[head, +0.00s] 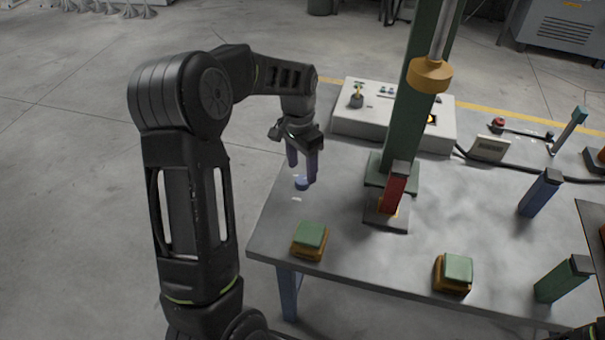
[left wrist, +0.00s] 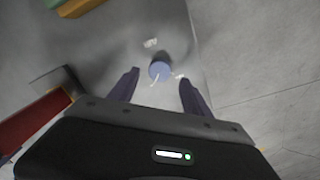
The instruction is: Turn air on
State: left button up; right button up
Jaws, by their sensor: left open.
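A small round blue knob (head: 301,184) sits on the left part of the grey table, with small white markings beside it. It also shows in the left wrist view (left wrist: 159,69), with a short white mark on it. My left gripper (head: 302,174) is open and points down over the knob. In the left wrist view, the knob lies between and just beyond the two fingertips (left wrist: 158,80); I cannot tell whether they touch it.
A red lever post (head: 395,190) and a green column (head: 405,120) stand right of the knob. A white control box (head: 385,118) is behind. Green-topped buttons (head: 310,235) (head: 457,268) are near the front edge of the table (head: 350,262). Blue (head: 538,195) and green (head: 562,280) levers stand right.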

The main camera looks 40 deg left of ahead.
aim_at(302, 178)
pick_arm(q)
jog(key=shift+a+r, duration=0.1)
jog(key=shift+r, duration=2.1)
